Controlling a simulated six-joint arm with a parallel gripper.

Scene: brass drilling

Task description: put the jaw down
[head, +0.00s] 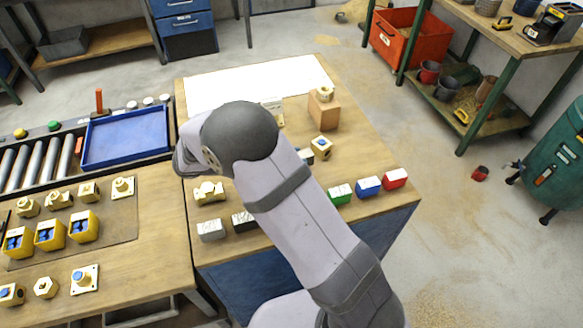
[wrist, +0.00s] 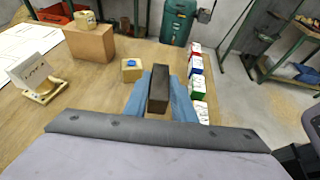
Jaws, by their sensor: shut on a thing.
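In the wrist view my gripper (wrist: 158,102) has its blue fingers closed on a dark, long rectangular block, the jaw (wrist: 159,82). The jaw sticks out past the fingers over the wooden table. I cannot tell whether it touches the tabletop. In the head view my arm hides the gripper and the held jaw. A row of label-topped blocks lies along the table's front edge: grey (head: 210,230), black (head: 243,221), green (head: 340,193), blue (head: 368,186) and red (head: 395,178). In the wrist view part of this row stands right of my gripper, with the green block (wrist: 197,87) nearby.
A brass part with a blue centre (wrist: 132,69) sits just beyond the jaw to the left. A wooden block (wrist: 90,43) bearing a brass part and an upright cream plate (wrist: 35,77) stand farther left. A white sheet (head: 250,82) covers the table's back.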

